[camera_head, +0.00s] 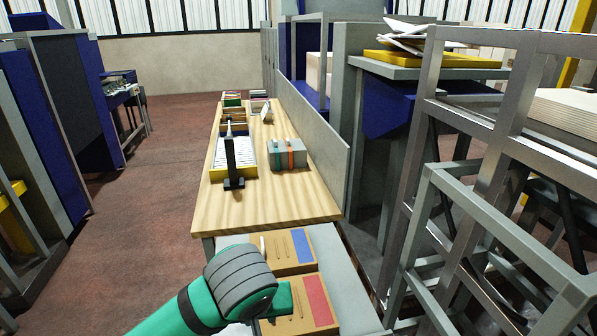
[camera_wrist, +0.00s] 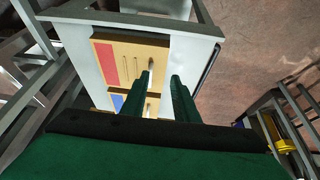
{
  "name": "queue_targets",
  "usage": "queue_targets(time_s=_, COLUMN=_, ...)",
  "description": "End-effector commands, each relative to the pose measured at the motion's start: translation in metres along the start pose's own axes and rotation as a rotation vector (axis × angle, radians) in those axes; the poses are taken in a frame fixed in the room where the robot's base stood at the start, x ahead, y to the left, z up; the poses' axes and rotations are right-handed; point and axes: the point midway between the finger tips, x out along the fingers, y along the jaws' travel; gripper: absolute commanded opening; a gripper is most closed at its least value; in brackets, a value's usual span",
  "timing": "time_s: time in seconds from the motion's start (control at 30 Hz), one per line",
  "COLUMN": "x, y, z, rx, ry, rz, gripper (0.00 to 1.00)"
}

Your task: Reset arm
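My green arm reaches in from the bottom of the head view, with its grey-banded joint over the near end of a grey-white table (camera_head: 350,290). My gripper is mostly hidden behind that joint there. In the wrist view my gripper (camera_wrist: 161,80) shows two dark green fingers standing apart, with nothing visibly held between them. Beyond the fingers lie a wooden board with a red panel (camera_wrist: 128,50) and a board with a blue panel (camera_wrist: 122,92). The same red-panel board (camera_head: 300,308) and blue-panel board (camera_head: 277,255) show beside my arm in the head view.
A long wooden table (camera_head: 265,203) adjoins the grey-white one. It carries a yellow tray of sheets (camera_head: 219,172), a dark upright stand (camera_head: 233,165) and a grey block with coloured straps (camera_head: 287,155). Metal frames (camera_head: 430,200) crowd the right. The floor (camera_head: 165,170) at left is open.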

Motion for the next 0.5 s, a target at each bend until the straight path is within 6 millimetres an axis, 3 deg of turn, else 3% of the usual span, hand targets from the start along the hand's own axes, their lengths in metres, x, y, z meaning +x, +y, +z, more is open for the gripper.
queue_targets(time_s=0.37, x=0.006, y=0.068, z=-0.011, rx=0.016, ry=0.076, rz=0.245, gripper=0.27)
queue_targets(time_s=0.5, x=0.005, y=0.106, z=-0.018, rx=0.013, ry=0.127, rz=0.389, gripper=0.27)
